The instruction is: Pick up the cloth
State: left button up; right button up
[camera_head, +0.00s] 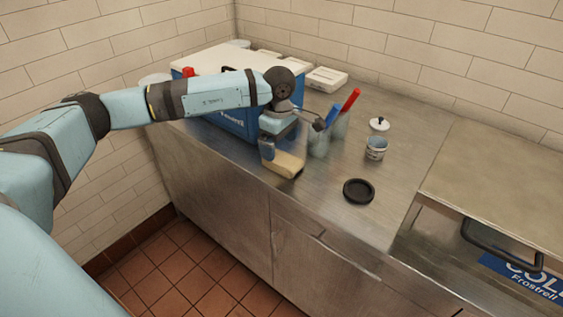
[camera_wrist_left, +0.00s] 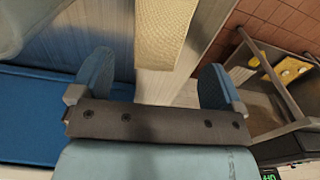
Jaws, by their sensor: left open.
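The cloth (camera_head: 288,165) is a beige piece at the front edge of the steel counter, partly hidden by my gripper in the head view. In the left wrist view, the cloth (camera_wrist_left: 165,32) is a pale woven strip running between my two fingers, with a gap on each side. My left gripper (camera_head: 281,150) is over the cloth, pointing down. Its blue fingers (camera_wrist_left: 156,78) are apart in the left wrist view. I cannot tell how far the fingertips are above the counter. My right gripper is in neither view.
A blue cooler (camera_head: 226,119) stands behind my left forearm. Containers with a blue handle (camera_head: 331,114) and a red handle (camera_head: 350,100) stand close right of the gripper.

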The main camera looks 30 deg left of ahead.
aim_at(279, 157)
pick_arm(q)
notch_tip(279, 157, down, 5)
jog(key=shift+w+f, duration=0.1)
jog(key=shift+f, duration=0.1)
jog(key=c, duration=1)
